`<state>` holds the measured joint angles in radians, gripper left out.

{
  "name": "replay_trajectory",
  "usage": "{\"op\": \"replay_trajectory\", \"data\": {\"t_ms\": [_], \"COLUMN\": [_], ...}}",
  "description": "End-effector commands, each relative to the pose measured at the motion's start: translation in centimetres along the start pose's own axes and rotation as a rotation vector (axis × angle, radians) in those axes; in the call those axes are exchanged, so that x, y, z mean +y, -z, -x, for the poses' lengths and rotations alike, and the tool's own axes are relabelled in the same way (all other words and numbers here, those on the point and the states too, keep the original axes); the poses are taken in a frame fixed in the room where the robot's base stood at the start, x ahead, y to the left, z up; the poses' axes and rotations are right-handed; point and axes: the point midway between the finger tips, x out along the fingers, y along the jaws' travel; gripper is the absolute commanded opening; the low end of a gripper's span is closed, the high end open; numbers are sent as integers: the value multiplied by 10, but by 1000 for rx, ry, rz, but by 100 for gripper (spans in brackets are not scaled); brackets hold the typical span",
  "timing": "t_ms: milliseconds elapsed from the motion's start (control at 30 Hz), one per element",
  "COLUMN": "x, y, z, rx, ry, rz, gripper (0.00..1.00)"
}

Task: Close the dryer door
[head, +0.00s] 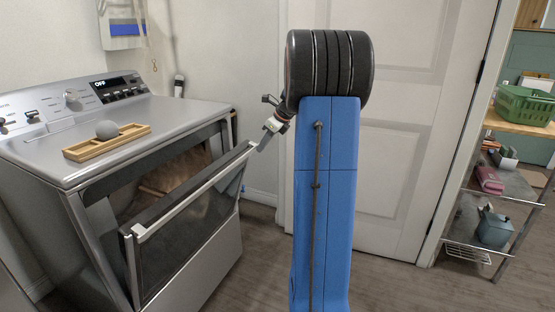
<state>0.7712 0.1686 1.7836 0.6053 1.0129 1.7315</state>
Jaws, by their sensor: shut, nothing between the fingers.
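The dryer (140,97) stands at the left, a grey machine with a lit panel reading OFF. Its front door (190,218) is partly open, hinged low and tilted outward at the top, with a pale bar along its upper edge. The dark drum opening (165,180) shows behind it. My gripper (262,147) is at the far right end of the door's top edge and looks shut and empty. It appears close to the door corner; whether it touches cannot be told. My blue arm column hides part of the area to the right.
A wooden tray (84,153) with a grey ball (107,130) sits on the dryer top. A white door (395,150) is behind my arm. Floor between is clear.

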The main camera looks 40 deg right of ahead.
Motion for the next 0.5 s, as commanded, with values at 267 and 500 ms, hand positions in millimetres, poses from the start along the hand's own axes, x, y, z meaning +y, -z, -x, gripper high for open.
{"op": "replay_trajectory", "data": {"t_ms": [267,500], "x": [0,0], "y": [-73,-118], "z": [-13,-26], "rx": [149,221], "ry": [-2,-2], "rz": [6,1], "gripper": [0,0]}}
